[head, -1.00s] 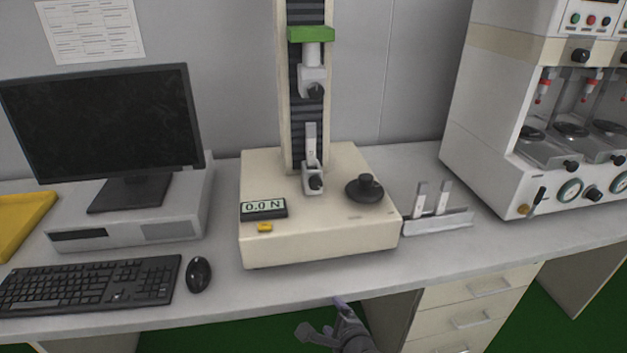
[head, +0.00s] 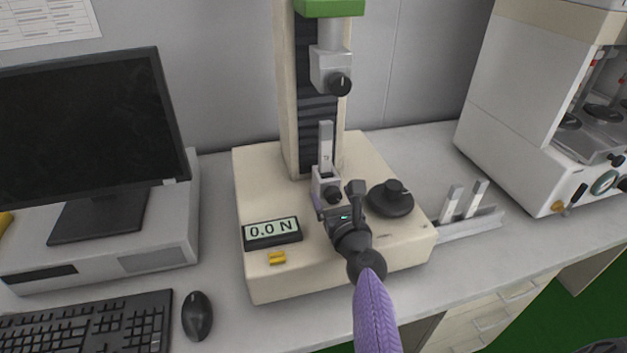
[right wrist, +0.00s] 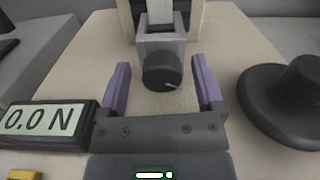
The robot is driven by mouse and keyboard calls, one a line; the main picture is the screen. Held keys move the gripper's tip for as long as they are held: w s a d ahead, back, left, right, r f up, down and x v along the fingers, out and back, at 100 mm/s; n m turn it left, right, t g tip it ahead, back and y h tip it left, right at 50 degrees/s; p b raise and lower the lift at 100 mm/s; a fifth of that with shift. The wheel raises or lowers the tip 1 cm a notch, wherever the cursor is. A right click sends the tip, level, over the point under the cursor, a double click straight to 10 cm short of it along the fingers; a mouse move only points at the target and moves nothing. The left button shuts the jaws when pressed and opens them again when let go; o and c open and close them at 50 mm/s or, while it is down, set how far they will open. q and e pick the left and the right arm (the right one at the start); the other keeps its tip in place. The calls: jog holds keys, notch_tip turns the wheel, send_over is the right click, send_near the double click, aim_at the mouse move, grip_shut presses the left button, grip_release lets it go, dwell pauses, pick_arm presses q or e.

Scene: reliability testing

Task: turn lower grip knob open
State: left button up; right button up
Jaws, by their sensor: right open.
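The lower grip (head: 325,182) is a grey block on the tester's cream base, with a pale flat specimen (head: 326,146) standing upright in it. Its black lower grip knob (right wrist: 162,72) faces me in the right wrist view, with a light mark pointing to the lower right. In the head view the knob (head: 333,193) is partly next to my gripper. My right gripper (right wrist: 160,88) is open, its purple fingers on either side of the knob and a little short of it, apart from it. In the head view my right gripper (head: 338,197) is in front of the lower grip. My left gripper is out of view.
The upper grip (head: 331,70) with its black knob hangs above. A black round dial (head: 390,198) stands close at right, and a force display (head: 272,233) reading 0.0 N is at left. A yellow button (head: 277,258) and a specimen rack (head: 470,222) are nearby.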

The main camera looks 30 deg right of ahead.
jog(key=shift+w+d, duration=0.1)
jog(key=shift+w, duration=0.2)
jog(key=shift+s, duration=0.1)
jog(key=shift+s+r, duration=0.1)
jog(key=shift+s, duration=0.1)
jog(key=shift+c, duration=1.1)
grip_shut()
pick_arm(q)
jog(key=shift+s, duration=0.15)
